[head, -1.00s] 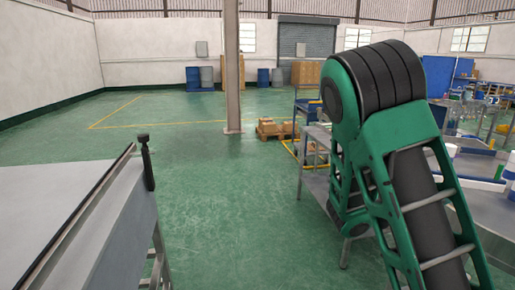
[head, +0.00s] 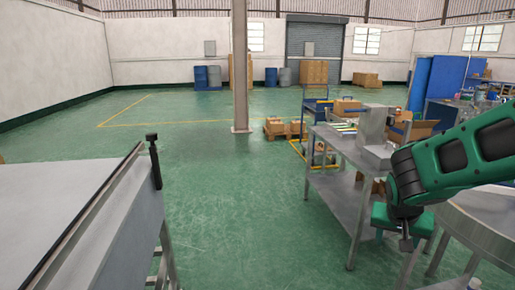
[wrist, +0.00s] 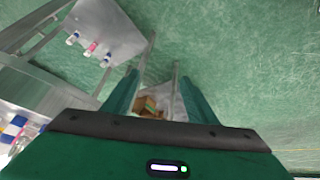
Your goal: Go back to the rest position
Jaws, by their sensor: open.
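My arm reaches in from the right edge of the head view, bent low. My gripper (wrist: 160,95) shows in the wrist view with its two green fingers wide apart. Nothing is held between them. Far below the fingers are the floor and a brown box-like thing (wrist: 150,108), partly hidden by my gripper. In the head view the gripper end points down beside the steel table, and its fingertips are hard to make out.
A steel table (head: 340,198) with a grey machine (head: 375,130) stands left of my arm. A round metal table (head: 490,218) is below it. Small bottles (wrist: 90,47) stand on a surface in the wrist view. A grey bench (head: 70,205) is at left. Green floor (head: 240,210) between is clear.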

